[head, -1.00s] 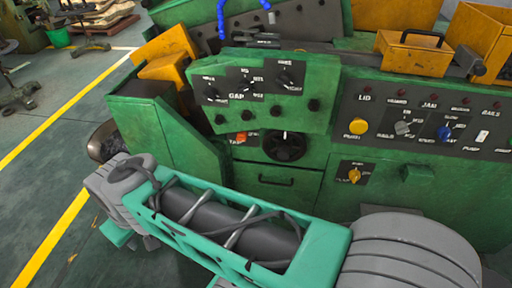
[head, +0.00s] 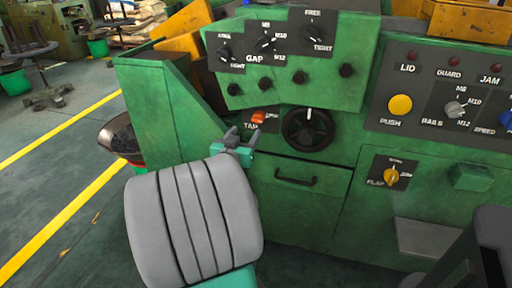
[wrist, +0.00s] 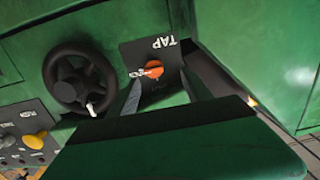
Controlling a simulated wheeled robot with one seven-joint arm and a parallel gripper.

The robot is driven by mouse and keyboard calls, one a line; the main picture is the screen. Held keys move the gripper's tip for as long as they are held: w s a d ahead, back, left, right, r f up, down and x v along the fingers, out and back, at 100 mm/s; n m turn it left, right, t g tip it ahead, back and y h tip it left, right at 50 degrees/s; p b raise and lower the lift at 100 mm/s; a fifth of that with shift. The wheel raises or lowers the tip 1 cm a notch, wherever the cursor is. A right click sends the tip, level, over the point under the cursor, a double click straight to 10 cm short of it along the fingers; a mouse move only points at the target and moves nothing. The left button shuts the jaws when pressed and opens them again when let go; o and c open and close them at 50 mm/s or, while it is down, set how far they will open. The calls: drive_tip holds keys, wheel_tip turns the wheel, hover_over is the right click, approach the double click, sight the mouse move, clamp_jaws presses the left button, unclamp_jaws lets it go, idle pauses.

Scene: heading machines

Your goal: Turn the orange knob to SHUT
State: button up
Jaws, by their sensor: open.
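The orange knob (head: 258,116) sits on a dark TAP plate on the green machine front, left of a black handwheel. In the wrist view the orange knob (wrist: 153,68) shows between and beyond my fingertips, with a small white label at its left that I cannot read for sure. My gripper (head: 244,133) is open just below the knob in the head view. Its two grey fingers also show in the wrist view (wrist: 160,84), one on each side of the knob's line. I see no contact, and nothing is held.
The black handwheel (head: 308,129) is close on the right. A panel of black GAP knobs (head: 265,41) overhangs above. A yellow knob (head: 391,176), a drawer handle (head: 295,180) and a yellow push button (head: 400,105) are further right or below.

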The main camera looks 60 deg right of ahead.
sight(257, 120)
drive_tip(key=shift+h, duration=0.4)
drive_tip(key=d, duration=0.8)
drive_tip(key=shift+d+r+p, duration=0.25)
drive_tip(key=shift+d+p, duration=0.05)
drive_tip(key=shift+d, duration=0.05)
clamp_jaws()
